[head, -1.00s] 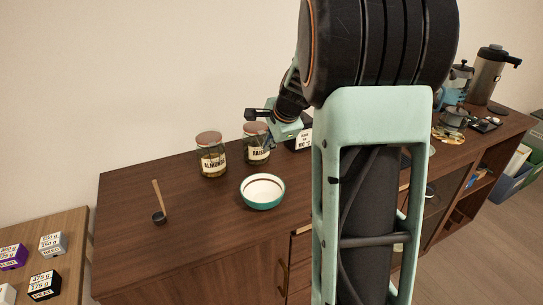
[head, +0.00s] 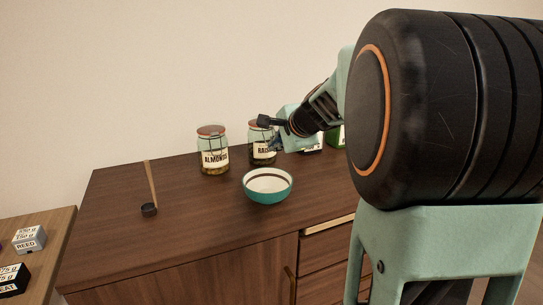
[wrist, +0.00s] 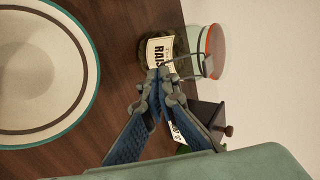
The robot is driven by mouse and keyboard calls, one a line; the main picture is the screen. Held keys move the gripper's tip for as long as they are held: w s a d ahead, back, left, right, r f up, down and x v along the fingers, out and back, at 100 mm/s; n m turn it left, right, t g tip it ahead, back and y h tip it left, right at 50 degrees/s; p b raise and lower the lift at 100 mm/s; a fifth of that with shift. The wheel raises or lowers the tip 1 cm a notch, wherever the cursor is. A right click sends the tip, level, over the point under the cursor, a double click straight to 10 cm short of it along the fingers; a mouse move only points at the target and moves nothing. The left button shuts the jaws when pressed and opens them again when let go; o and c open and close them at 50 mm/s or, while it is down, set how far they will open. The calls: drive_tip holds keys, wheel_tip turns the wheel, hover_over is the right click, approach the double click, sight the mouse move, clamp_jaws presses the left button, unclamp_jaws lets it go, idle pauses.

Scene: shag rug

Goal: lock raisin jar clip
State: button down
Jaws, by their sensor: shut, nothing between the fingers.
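The raisin jar (head: 257,133) stands upright at the back of the dark wooden cabinet, right of the almonds jar (head: 213,158). In the wrist view the raisin jar (wrist: 157,50) lies sideways in the picture, with its reddish lid (wrist: 215,50) to the right. The wire clip (wrist: 208,65) shows at the jar's neck and lid; I cannot tell whether it is locked. My gripper (head: 272,135) is beside the jar's right front. In the wrist view my gripper (wrist: 157,80) is shut and empty, its fingertips overlapping the jar's label edge; contact is unclear.
A teal and white bowl (head: 267,194) stands in front of the jars. A dark scoop (head: 149,209) with a wooden handle is at left. A green box (head: 336,138) is behind my arm. A dark knobbed object (wrist: 207,113) is beyond my fingers.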

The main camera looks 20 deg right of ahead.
drive_tip(key=shift+w+f+b, duration=0.15)
drive_tip(key=shift+f+b, duration=0.3)
drive_tip(key=shift+b, duration=0.1)
drive_tip(key=shift+r, duration=0.25)
drive_tip(key=shift+r+p, duration=0.65)
drive_tip(key=shift+p, duration=0.2)
